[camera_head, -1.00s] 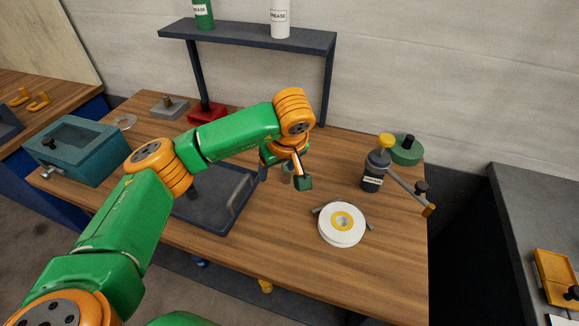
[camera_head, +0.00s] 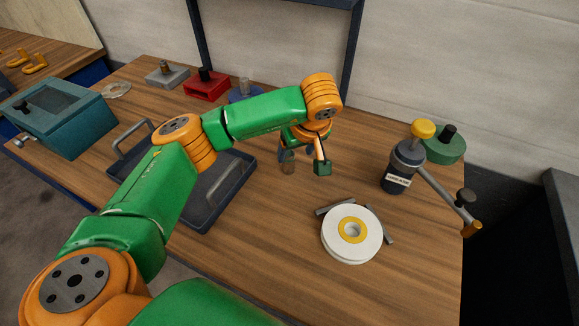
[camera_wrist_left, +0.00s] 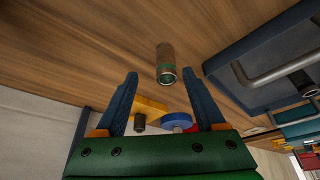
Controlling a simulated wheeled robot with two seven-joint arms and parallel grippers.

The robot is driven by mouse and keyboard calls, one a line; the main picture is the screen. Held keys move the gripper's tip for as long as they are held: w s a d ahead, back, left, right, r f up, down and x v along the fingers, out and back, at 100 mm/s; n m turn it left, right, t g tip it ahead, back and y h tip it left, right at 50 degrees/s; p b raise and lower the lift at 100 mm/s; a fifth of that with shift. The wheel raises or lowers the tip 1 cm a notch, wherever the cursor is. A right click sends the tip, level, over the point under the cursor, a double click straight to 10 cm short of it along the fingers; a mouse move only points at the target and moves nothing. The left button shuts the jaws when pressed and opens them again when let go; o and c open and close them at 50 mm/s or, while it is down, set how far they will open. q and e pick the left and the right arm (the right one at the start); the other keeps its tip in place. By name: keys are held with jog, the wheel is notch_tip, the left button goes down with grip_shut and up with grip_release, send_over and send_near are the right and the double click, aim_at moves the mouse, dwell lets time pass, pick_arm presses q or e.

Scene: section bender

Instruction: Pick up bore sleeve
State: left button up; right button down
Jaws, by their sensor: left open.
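A small grey-brown cylinder with a green band, which looks like the bore sleeve (camera_head: 287,162), stands on the wooden table right of the dark tray. It also shows in the left wrist view (camera_wrist_left: 165,62), ahead of and between the fingertips, with its open round end visible. My left gripper (camera_head: 306,160) is just beside it in the head view, its near finger to the right of the sleeve. In the left wrist view the left gripper (camera_wrist_left: 159,76) is open with nothing held. My right gripper is not in view.
A dark tray (camera_head: 232,188) with handles lies to the left, partly behind my arm.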

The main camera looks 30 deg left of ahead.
aim_at(290, 156)
pick_arm(q)
jog(key=x, duration=0.1)
jog(key=p+x, duration=0.1)
jog(key=x, duration=0.1)
jog(key=a+p+x, duration=0.1)
jog(key=x, duration=0.1)
jog(key=shift+s+f, duration=0.2)
jog(key=shift+w+a+f, duration=0.15)
jog(key=shift+f, duration=0.15)
grip_shut()
